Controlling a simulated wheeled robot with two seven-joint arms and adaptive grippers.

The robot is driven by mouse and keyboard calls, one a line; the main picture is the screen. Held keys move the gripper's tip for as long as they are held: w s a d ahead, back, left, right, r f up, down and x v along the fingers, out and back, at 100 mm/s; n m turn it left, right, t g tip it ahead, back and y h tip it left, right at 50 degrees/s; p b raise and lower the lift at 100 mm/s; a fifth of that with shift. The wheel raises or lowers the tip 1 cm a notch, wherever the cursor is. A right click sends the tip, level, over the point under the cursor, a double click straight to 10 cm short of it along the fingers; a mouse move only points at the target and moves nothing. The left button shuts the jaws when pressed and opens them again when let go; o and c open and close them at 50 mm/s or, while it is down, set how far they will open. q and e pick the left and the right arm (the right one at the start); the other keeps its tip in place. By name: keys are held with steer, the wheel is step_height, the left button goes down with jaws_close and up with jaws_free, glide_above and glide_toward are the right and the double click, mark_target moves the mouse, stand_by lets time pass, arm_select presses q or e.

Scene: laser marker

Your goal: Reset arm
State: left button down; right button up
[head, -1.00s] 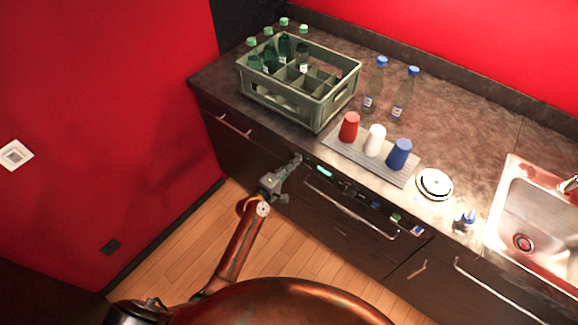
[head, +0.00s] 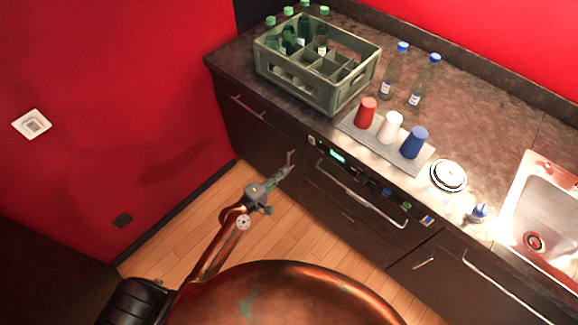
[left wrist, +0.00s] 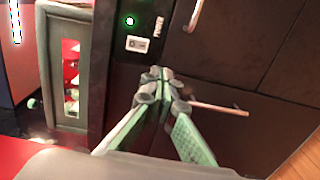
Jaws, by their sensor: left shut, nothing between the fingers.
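My left gripper (head: 288,164) is in front of the dark cabinet fronts, below the counter edge, in the head view. Its fingers are closed with nothing between them, and it appears apart from the cabinets. In the left wrist view the fingertips (left wrist: 160,84) meet in front of the dark drawer fronts. My left arm reaches up from the bottom of the head view. My right gripper is not in view.
The counter (head: 470,115) holds a bottle crate (head: 318,98), two clear bottles, a mat with red (head: 366,112), white (head: 391,127) and blue (head: 414,143) cups, and a sink (head: 548,212). An oven handle (head: 362,197) sticks out. The wooden floor (head: 285,235) is clear.

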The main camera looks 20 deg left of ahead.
arm_select(q)
steer(key=shift+s, duration=0.1)
stand_by(0.5)
steer(key=s+a+f+m+g+y, duration=0.1)
steer(key=s+a+f+g+y, duration=0.15)
steer(key=f, duration=0.75)
steer(key=s+a+f+m+g+y, duration=0.1)
steer(key=s+a+f, duration=0.2)
steer(key=f, duration=0.6)
steer(key=s+a+f+m+g+y, duration=0.1)
steer(key=s+a+f+m+g, duration=0.15)
steer(key=s+f, duration=0.55)
steer(key=s+a+f+m+g+y, duration=0.1)
steer(key=s+a+f+m, duration=0.15)
steer(key=s+f, duration=0.65)
steer(key=s+a+f+m+g, duration=0.1)
steer(key=s+f, duration=0.5)
steer(key=s, duration=0.6)
steer(key=s+a+f+m+g+y, duration=0.1)
steer(key=s+f+m+g, duration=0.3)
steer(key=s, duration=0.8)
steer(key=s+a+f+m+g, duration=0.1)
steer(key=s+f+m+g, duration=0.1)
steer(key=s+f, duration=0.5)
steer(key=s+g, duration=0.1)
steer(key=s, duration=0.4)
steer(key=shift+s+f+m+y, duration=0.3)
steer(key=shift+y, duration=0.05)
